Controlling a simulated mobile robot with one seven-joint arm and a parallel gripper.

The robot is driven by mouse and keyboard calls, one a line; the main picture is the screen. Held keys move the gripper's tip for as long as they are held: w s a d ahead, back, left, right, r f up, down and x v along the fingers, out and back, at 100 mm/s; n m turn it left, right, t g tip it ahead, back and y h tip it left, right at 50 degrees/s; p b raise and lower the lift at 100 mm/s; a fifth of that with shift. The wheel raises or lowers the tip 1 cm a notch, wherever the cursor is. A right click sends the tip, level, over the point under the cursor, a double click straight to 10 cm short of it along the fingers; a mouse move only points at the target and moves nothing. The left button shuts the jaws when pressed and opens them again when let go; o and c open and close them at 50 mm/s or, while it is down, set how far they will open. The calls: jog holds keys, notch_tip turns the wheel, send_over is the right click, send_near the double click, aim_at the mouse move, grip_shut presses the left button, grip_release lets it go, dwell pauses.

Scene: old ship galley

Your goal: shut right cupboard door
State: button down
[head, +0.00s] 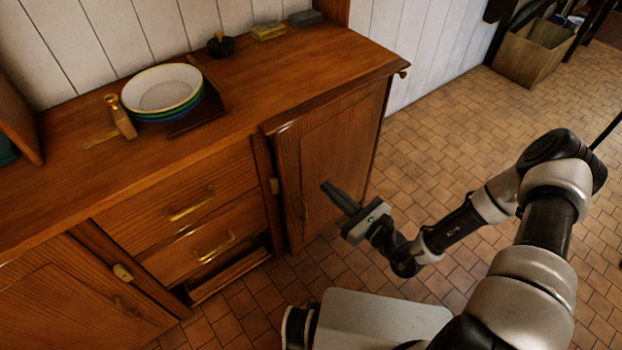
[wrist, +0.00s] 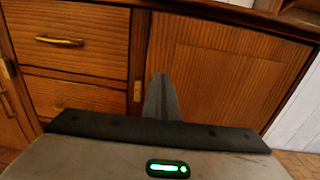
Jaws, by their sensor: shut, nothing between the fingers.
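The right cupboard door (head: 335,150) is a brown wooden panel at the right end of the cabinet; it also fills the right half of the wrist view (wrist: 225,70). It stands close to its frame, with a dark line along its left edge; I cannot tell whether a small gap remains. The fingertips (wrist: 160,78) overlap the door's left side in the wrist view; contact cannot be told.
Drawers (head: 180,195) with brass handles lie left of the door, above a dark opening. The counter (head: 60,195) holds stacked bowls (head: 162,90) and a small dark pot (head: 220,45). A box (head: 535,52) stands far right. Tiled floor (head: 440,130) right of the cabinet is clear.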

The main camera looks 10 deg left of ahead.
aim_at(290, 156)
jog(key=b+x, duration=0.1)
jog(key=x, duration=1.2)
jog(key=shift+a+b, duration=0.15)
jog(key=shift+b, duration=0.25)
